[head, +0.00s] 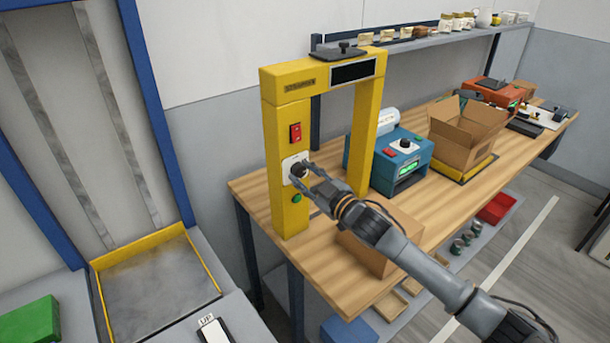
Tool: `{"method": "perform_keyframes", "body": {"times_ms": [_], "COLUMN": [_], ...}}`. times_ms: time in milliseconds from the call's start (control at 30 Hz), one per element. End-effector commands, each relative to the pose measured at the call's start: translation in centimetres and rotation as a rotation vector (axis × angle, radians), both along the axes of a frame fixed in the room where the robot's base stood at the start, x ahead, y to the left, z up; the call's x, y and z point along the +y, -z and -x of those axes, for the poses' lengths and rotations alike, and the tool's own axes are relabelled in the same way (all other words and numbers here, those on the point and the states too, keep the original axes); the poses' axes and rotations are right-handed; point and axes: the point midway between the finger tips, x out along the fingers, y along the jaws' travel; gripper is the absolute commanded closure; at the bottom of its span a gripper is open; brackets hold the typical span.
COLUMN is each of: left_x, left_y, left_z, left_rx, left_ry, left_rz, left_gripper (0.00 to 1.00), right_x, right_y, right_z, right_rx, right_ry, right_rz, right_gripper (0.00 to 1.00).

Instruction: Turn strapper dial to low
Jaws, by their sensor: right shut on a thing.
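The yellow strapper (283,107) is an arch-shaped frame standing at the near left end of the wooden workbench. Its front post carries a red switch (295,132), a white plate with the dark round dial (297,172), and a green button (296,198) below. My right gripper (302,174) reaches in from the lower right and is shut on the dial. The fingers partly cover the dial, so its pointer setting cannot be read. My left gripper is not in view.
On the workbench (256,197), a closed cardboard box (366,252) sits under my right arm. A blue machine (403,160) and an open carton (465,132) stand beyond the strapper. A yellow-edged dock plate (160,283) lies at left. A shelf (410,42) runs above.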

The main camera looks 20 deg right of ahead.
Motion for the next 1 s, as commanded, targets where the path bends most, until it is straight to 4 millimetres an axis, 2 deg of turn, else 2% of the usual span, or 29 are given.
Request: {"method": "perform_keyframes", "body": {"times_ms": [1000], "left_x": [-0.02], "left_y": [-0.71], "left_z": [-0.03], "left_rx": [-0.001], "left_ry": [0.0], "left_rz": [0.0], "left_gripper": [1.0], "right_x": [-0.12], "right_y": [-0.14], "right_z": [-0.04], "right_rx": [-0.329], "right_ry": [0.0], "right_rz": [0.909], "right_gripper": [0.97]}}
